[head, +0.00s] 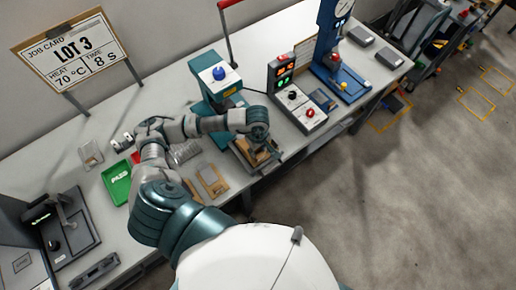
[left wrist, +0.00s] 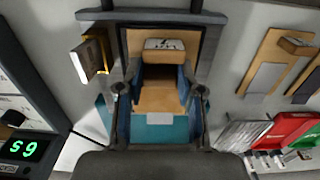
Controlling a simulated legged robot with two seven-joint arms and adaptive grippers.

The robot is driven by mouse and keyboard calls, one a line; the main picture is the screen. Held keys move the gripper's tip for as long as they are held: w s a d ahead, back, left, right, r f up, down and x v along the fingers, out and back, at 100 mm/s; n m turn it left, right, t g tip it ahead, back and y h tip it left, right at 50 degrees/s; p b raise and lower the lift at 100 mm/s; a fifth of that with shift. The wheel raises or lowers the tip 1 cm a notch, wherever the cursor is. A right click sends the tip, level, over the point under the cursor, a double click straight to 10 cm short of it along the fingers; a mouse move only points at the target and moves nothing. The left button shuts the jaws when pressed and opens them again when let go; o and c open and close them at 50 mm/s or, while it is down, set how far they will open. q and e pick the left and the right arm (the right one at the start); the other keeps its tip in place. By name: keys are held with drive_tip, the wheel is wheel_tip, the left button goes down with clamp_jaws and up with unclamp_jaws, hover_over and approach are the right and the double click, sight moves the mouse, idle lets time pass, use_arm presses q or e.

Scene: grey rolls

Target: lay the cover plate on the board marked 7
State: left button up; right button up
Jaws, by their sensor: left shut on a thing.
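My left gripper (head: 258,143) is over a dark-edged fixture in front of the teal machine; its fingers are hard to make out in the head view. In the left wrist view its two dark blue fingers (left wrist: 161,78) are shut on a brown piece (left wrist: 161,97), probably the cover plate. A tan board (left wrist: 136,42) lies in the dark frame beyond the fingertips. A block with a white marked label (left wrist: 165,44) shows at its far end; the mark is too small to read. I cannot tell whether the held piece touches the board. My right gripper is not seen.
The teal machine (head: 220,90) with a blue button stands behind the fixture. A control box (head: 300,108) and blue press (head: 335,60) stand to the right. A green tray (head: 117,183) and tan pieces (head: 212,181) lie left.

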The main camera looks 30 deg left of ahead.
use_arm(q)
drive_tip(key=shift+f, duration=0.4)
drive_tip(key=o, duration=1.2)
drive_tip(key=shift+d, duration=0.1)
drive_tip(key=shift+r, duration=0.1)
drive_tip(key=shift+d+r, duration=0.1)
drive_tip(key=shift+d, duration=0.05)
wheel_tip(320, 180, up, 12)
drive_tip(key=shift+f, duration=0.15)
